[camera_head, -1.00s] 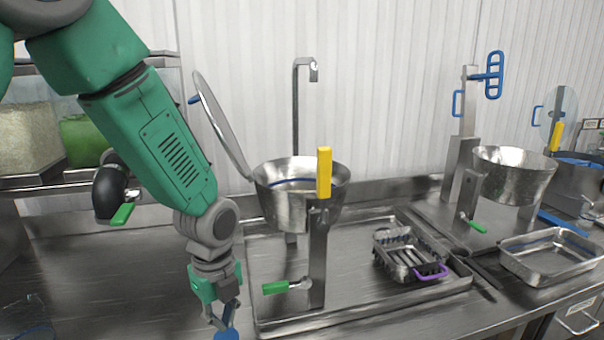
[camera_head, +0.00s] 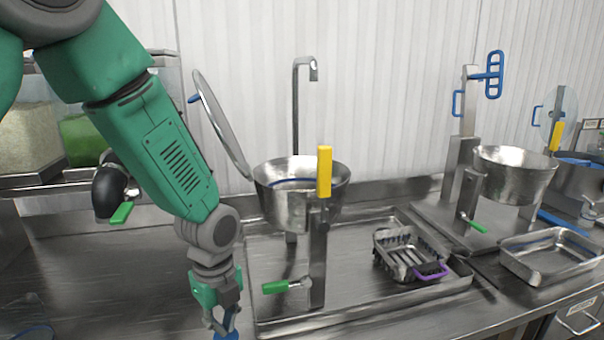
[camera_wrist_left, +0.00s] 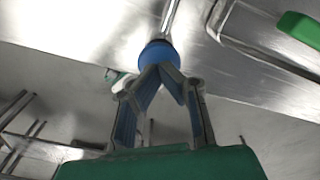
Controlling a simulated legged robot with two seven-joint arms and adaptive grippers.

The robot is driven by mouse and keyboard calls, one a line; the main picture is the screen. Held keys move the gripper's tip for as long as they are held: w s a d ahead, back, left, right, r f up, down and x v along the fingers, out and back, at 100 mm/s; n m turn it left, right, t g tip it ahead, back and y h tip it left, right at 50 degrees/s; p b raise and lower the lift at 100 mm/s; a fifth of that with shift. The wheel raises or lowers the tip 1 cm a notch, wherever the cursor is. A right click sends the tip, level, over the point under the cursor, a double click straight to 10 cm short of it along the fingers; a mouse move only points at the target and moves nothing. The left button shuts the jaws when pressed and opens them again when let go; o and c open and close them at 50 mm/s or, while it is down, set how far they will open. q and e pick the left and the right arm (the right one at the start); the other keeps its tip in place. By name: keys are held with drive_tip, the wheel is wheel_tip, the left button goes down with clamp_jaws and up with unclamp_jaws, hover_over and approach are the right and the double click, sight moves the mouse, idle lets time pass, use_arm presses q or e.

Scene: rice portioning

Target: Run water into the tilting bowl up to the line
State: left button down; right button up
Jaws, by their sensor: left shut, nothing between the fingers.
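The steel tilting bowl (camera_head: 285,207) stands on a post at the middle, with a blue line (camera_head: 292,184) around its inside and a yellow handle (camera_head: 324,172) at its front. A tall tap spout (camera_head: 305,72) rises behind it; no stream of water shows. The round lid (camera_head: 220,125) stands raised at the bowl's left. My left gripper (camera_head: 224,330) is low, left of the bowl's tray, shut and empty. In the left wrist view its fingertips (camera_wrist_left: 160,68) are at a round blue knob (camera_wrist_left: 158,54) on a metal rod; contact cannot be told. My right gripper is out of view.
A green-handled lever (camera_head: 276,287) sticks out left from the bowl's post. A basket with a purple handle (camera_head: 430,271) sits on the tray (camera_head: 365,303). A second bowl (camera_head: 512,178) and a steel pan (camera_head: 550,262) stand at right. Bare counter (camera_head: 110,270) lies at left.

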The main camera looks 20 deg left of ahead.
use_arm(q)
drive_tip(key=shift+f+b, duration=0.35)
drive_tip(key=shift+f, duration=0.9)
idle(1.3)
